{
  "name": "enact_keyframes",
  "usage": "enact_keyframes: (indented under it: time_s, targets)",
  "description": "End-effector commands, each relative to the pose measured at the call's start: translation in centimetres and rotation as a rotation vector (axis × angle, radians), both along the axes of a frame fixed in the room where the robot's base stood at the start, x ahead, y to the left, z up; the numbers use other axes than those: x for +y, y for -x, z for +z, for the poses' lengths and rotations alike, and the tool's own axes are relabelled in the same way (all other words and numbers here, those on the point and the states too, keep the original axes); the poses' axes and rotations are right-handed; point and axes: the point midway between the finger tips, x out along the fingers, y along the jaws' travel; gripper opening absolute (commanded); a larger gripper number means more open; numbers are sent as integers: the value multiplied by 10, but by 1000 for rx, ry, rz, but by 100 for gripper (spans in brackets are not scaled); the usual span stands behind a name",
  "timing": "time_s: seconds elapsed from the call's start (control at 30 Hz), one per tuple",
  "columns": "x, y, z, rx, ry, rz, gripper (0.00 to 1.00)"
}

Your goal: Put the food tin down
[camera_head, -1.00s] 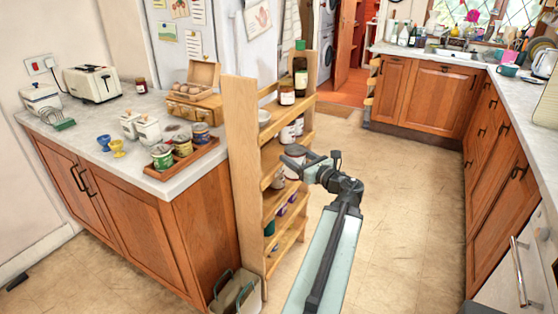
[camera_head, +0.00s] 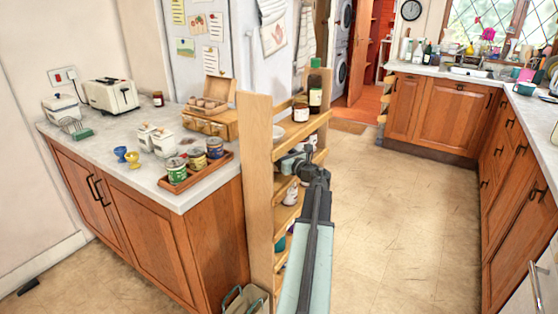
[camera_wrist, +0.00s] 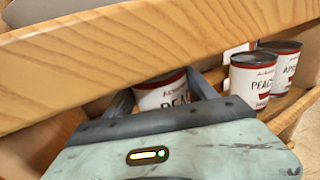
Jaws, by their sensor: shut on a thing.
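In the head view my gripper (camera_head: 287,163) reaches into the open wooden shelf unit (camera_head: 257,150); the held tin cannot be made out there. I cannot tell if it touches the shelf board.
A shelf board (camera_wrist: 90,62) crosses closely above the held tin. A green-capped bottle (camera_head: 315,88) and a jar (camera_head: 300,110) stand on the unit's upper shelf. A counter (camera_head: 110,165) with a tray of tins is to the left. The floor (camera_head: 400,220) to the right is clear.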

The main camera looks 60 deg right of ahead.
Motion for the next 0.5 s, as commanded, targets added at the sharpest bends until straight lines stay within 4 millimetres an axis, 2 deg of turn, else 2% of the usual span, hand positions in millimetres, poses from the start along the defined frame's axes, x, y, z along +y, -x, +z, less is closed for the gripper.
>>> enact_keyframes:
  time_s: [0.27, 0.5]
  targets:
    - [0, 1, -38, -1, -1, 0, 0]
    - [0, 1, -35, -1, -1, -1, 0]
